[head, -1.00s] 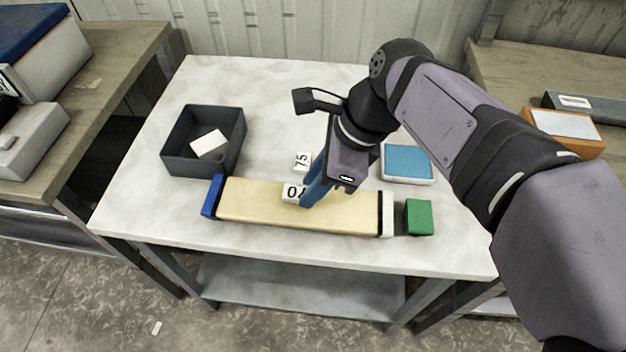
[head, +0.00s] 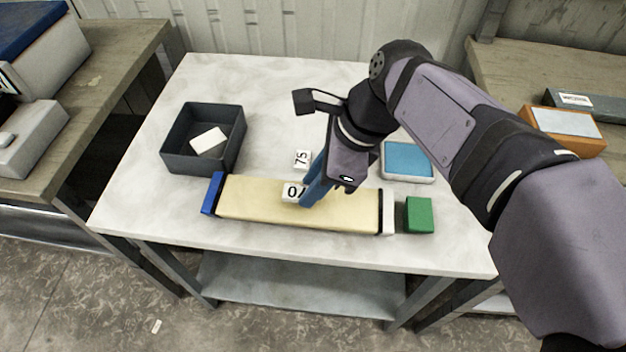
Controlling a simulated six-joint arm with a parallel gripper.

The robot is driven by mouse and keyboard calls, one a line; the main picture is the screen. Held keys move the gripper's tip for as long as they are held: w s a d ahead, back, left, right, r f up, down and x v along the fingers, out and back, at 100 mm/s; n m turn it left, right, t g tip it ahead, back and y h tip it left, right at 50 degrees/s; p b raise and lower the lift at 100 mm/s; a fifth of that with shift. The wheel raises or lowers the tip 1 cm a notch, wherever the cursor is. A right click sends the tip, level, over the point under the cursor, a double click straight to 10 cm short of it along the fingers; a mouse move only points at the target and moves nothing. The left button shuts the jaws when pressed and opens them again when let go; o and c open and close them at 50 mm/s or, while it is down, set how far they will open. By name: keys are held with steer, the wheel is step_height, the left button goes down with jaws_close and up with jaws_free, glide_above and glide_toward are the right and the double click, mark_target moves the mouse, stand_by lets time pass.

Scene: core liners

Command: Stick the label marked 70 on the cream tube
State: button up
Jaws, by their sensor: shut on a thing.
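The cream tube (head: 250,203) lies lengthwise across the front of the table, with a blue cap (head: 212,194) at its left end and a white cap (head: 388,213) at its right end. My gripper (head: 308,194) points down over the tube's middle, its blue fingers shut on a white label (head: 291,190). The label is at the tube's upper surface; a 0 and part of another digit show, the rest is hidden by the fingers. I cannot tell whether it touches the tube. Another white label marked 75 (head: 302,159) lies on the table behind the tube.
A dark open bin (head: 176,163) with a white block (head: 209,140) inside stands at the left. A blue-topped pad (head: 408,160) lies right of my gripper. A green block (head: 419,215) sits beside the white cap.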

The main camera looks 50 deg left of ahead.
steer(key=shift+f, duration=0.8)
steer(key=o, duration=1.5)
steer(key=shift+r, duration=0.15)
steer(key=shift+r+p, duration=3.4)
steer(key=shift+p, duration=0.55)
